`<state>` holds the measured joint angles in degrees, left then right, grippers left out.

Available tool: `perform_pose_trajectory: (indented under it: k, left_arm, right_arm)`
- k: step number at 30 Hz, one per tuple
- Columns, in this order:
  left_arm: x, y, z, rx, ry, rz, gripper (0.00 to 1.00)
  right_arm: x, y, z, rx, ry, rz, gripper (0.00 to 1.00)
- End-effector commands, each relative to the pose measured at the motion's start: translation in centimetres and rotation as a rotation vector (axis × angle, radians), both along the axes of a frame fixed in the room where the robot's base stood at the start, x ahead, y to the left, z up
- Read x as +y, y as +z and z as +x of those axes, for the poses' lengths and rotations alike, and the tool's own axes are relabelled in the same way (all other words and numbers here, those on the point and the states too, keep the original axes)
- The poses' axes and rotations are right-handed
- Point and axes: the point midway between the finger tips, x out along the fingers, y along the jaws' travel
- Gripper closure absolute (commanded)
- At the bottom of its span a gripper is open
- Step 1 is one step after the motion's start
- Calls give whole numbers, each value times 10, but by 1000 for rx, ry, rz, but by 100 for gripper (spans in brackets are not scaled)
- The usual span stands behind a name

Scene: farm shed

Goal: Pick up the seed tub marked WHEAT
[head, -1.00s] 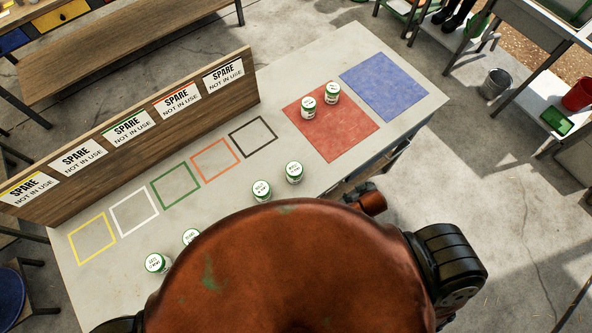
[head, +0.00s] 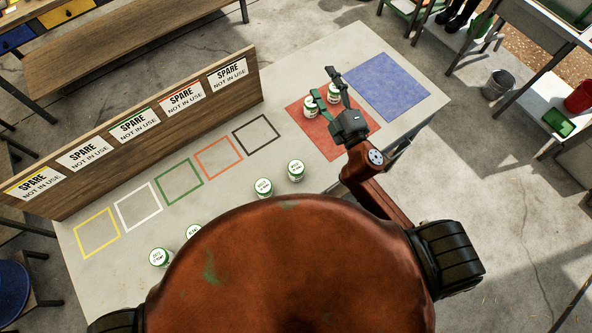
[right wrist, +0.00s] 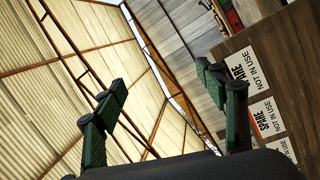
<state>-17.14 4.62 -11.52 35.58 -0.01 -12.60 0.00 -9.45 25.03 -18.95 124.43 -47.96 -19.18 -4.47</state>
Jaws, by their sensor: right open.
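Two white seed tubs with green-rimmed lids stand on the red mat: one tub (head: 309,105) on the left and another (head: 333,93) on the right. Other similar tubs stand along the near side of the table: one tub (head: 296,170), one beside it (head: 263,187), one partly hidden (head: 193,232) and one at the left (head: 159,257). The lid print is too small to tell which is WHEAT. My right gripper (head: 329,84) is open above the red mat, its fingers overlapping the tubs in the head view. In the right wrist view its fingers (right wrist: 165,112) are apart with nothing between them. My left gripper is out of view.
The red mat (head: 335,148) and blue mat (head: 387,86) lie at the table's right end. Several coloured outline squares (head: 179,182) are empty. A wooden board (head: 140,130) with SPARE signs stands along the back edge. A bucket (head: 496,84) stands on the floor at right.

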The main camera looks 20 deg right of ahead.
Motion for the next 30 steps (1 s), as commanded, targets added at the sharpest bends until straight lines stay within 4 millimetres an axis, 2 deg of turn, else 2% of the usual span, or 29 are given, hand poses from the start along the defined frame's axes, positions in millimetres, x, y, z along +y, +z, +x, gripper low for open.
perform_pose_trajectory:
  k: [1,2,3,5,6,7,8,9,10,12,14,15,18,21,24,27,30]
  left_arm:
    - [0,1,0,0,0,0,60]
    - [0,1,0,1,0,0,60]
    - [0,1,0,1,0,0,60]
    - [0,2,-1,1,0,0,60]
    - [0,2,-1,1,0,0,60]
    - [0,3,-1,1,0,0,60]
    - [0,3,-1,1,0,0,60]
    - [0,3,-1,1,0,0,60]
    - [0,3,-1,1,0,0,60]
    - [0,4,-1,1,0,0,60]
    - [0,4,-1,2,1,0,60]
    - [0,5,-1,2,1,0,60]
    - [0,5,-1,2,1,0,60]
    - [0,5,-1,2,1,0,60]
    - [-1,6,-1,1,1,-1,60]
    - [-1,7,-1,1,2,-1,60]
    - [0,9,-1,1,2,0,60]
  right_arm:
    - [44,30,-3,-114,123,-136,35]
    - [71,42,-10,-181,200,-224,35]
    - [108,52,-22,-263,303,-345,35]
    - [158,52,-45,-373,459,-532,35]
    - [187,43,-63,-437,563,-661,35]
    - [205,31,-76,-478,640,-760,35]
    - [220,16,-88,-513,719,-862,35]
    - [234,-8,-104,-552,821,-1000,35]
    - [240,-29,-114,-574,897,-1104,35]
    - [239,-81,-131,-595,1064,-1342,35]
    - [222,-124,-137,-584,1189,-1535,35]
    - [206,-149,-138,-563,1262,-1652,35]
    - [159,-193,-133,-483,1405,-1894,35]
    - [119,-216,-126,-402,1493,-2052,35]
    - [96,-227,-121,-347,1537,-2134,35]
    - [91,-236,-119,-326,1552,-2158,35]
    - [95,-247,-117,-326,1554,-2155,35]
